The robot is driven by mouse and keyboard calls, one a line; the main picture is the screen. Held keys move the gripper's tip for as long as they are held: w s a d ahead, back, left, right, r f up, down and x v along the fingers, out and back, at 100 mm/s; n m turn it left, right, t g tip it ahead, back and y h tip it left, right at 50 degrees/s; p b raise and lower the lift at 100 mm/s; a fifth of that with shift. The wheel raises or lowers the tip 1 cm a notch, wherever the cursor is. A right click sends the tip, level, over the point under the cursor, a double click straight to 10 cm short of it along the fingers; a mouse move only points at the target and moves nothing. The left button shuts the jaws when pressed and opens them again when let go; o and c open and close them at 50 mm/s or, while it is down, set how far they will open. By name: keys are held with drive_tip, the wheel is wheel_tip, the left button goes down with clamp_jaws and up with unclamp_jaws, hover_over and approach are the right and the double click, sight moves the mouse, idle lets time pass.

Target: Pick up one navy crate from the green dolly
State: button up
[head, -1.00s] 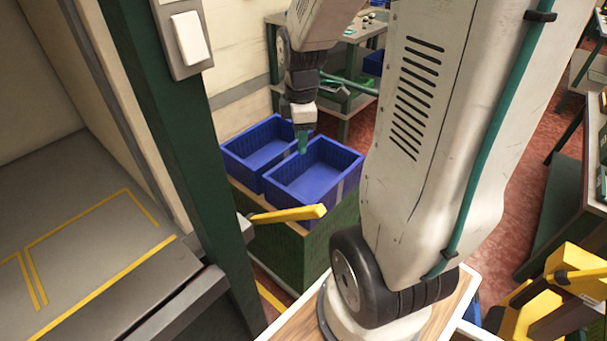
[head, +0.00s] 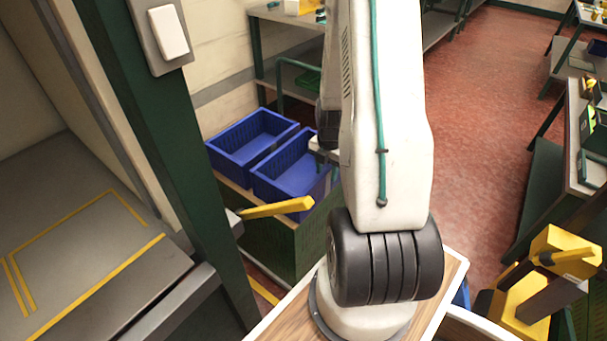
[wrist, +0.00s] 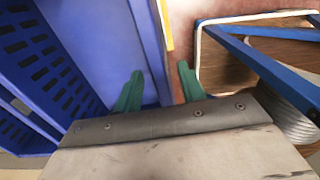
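Two empty navy crates stand side by side on the green dolly (head: 283,250) in the head view. The left crate (head: 229,165) is farther back, and the right crate (head: 283,188) is nearer my arm. The left finger is over the crate's inside and the right one is over the red floor. I cannot tell how high they are.
A yellow bar (head: 277,208) sticks out in front of the dolly. A dark green post (head: 165,130) stands close on the left. A workbench (head: 290,55) stands behind the crates. Yellow equipment (head: 545,290) is at the lower right. The red floor (head: 480,130) at right is open.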

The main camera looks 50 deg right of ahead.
drive_tip(key=shift+f, duration=1.35)
clamp_jaws()
drive_tip(key=shift+r, duration=0.15)
